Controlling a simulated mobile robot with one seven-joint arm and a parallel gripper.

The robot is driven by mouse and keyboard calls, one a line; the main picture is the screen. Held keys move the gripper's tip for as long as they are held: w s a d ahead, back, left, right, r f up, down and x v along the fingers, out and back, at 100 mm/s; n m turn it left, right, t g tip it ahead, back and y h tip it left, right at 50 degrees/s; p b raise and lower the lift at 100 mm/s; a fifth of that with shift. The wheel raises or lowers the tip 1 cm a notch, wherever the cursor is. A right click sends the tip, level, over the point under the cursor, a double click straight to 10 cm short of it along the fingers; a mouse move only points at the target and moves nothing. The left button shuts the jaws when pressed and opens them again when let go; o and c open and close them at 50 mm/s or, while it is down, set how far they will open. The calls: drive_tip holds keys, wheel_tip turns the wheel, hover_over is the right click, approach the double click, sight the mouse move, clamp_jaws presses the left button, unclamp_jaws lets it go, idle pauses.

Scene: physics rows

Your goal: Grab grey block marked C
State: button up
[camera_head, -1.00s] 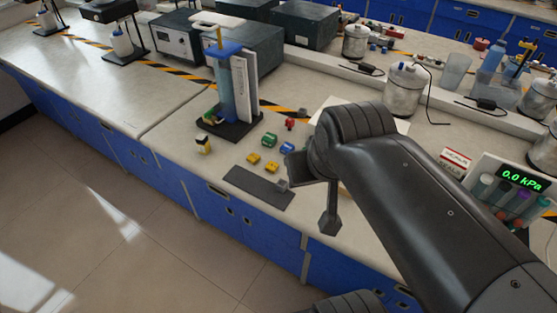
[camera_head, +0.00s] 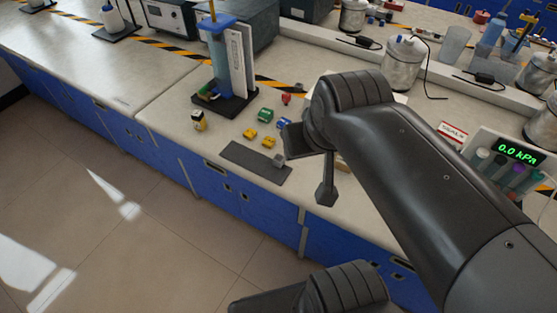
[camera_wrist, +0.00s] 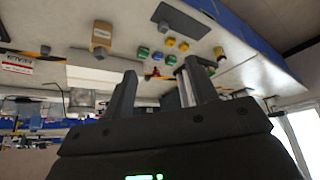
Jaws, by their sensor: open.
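A small grey block (camera_head: 278,160) sits on the right end of a dark mat (camera_head: 250,160) near the bench's front edge. It also shows in the wrist view (camera_wrist: 163,26), small and at the top; no letter is legible. My gripper (camera_head: 308,165) is above the bench, to the right of the grey block and apart from it. In the wrist view its two fingers (camera_wrist: 160,72) stand wide apart with nothing between them.
Two yellow blocks (camera_head: 250,133), a green block (camera_head: 265,115) and a blue block (camera_head: 283,124) lie behind the mat. A blue-topped stand (camera_head: 216,60) is farther back. A yellow-black block (camera_head: 198,121) is at left. A pressure display (camera_head: 516,150) stands at right.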

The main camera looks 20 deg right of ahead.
drive_tip(key=m+g, duration=0.6)
drive_tip(key=m, duration=0.3)
hover_over(279, 158)
wheel_tip(279, 158, down, 18)
wheel_tip(279, 158, down, 5)
drive_tip(key=shift+w+d+r, duration=0.1)
drive_tip(key=shift+d, duration=0.05)
drive_tip(key=f, duration=0.5)
drive_tip(key=shift+a+f, duration=0.2)
drive_tip(key=shift+f, duration=0.1)
clamp_jaws()
